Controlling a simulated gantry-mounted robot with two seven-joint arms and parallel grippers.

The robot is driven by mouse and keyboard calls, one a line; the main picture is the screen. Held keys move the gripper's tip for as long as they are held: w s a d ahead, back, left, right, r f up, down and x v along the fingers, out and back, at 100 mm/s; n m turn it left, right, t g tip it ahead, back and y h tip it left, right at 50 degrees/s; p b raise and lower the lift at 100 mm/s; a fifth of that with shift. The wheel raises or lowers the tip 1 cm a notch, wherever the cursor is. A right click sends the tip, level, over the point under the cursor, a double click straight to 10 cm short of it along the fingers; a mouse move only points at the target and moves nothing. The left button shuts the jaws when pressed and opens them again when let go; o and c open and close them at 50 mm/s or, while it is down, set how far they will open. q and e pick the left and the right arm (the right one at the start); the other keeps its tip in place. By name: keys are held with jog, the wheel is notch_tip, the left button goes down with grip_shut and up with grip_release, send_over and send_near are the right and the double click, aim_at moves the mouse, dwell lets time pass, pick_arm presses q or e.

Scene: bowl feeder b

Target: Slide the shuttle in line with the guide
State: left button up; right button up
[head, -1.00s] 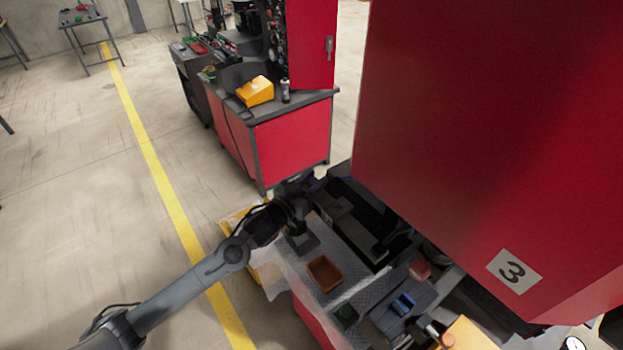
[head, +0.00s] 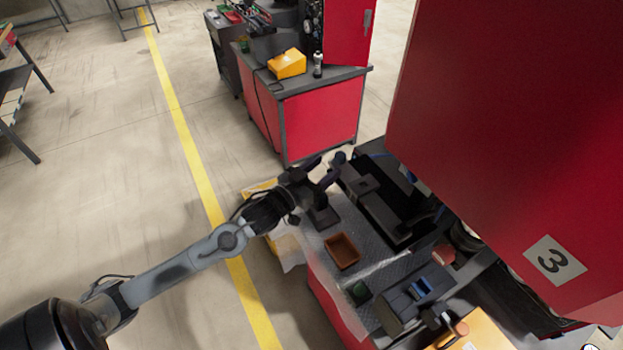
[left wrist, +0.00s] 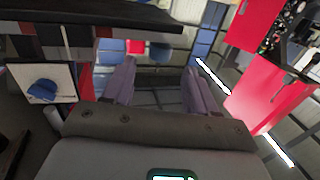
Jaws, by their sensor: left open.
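My left gripper (head: 328,172) is at the far end of the work table, beside a long dark machine part (head: 384,212) that looks like the guide. A dark block (head: 362,184) with a square recess at that part's far end may be the shuttle; I cannot tell for sure. In the left wrist view the two fingers (left wrist: 158,84) are apart with nothing between them. That view shows mostly background, with no clear shuttle or guide. My right gripper is not in view.
A brown tray (head: 342,252), a dark green bin (head: 359,291) and a dark box with a blue part (head: 424,287) are on the table. A large red cabinet (head: 500,130) overhangs the right side. A red workbench (head: 318,112) stands behind.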

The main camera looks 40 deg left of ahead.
pick_arm(q)
jog(key=shift+s, duration=2)
jog(key=s+d+f+g+p, duration=0.2)
jog(key=s+d+g+p, duration=0.1)
jog(key=s, duration=0.4)
jog(key=s+d+f+m+g+p, duration=0.1)
jog(key=s+d+f+g+p, duration=0.1)
jog(key=s+d+g+p, duration=0.2)
jog(key=s+d+f+g+p, duration=0.2)
jog(key=s+d+g+p, duration=0.2)
jog(key=s, duration=0.8)
jog(key=d+g, duration=0.2)
jog(key=g, duration=0.1)
jog(key=shift+d+f+m, duration=0.35)
jog(key=shift+m, duration=0.05)
jog(key=shift+s, duration=0.1)
